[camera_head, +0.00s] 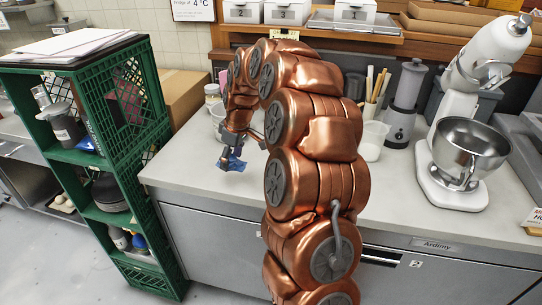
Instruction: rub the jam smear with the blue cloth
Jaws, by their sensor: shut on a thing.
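My gripper (230,155) is above the left part of the pale worktop (300,207), pointing down. It is shut on the blue cloth (236,164), a small crumpled piece showing below the fingers. I cannot tell whether the cloth touches the worktop. I see no jam smear in this view; my copper-coloured arm hides part of the worktop behind and to the right of the gripper.
A green crate shelf (100,160) stands close at the left with papers on top. A stand mixer (465,150) is at the right, with a blender (405,105) and a utensil pot (372,138) beside it.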

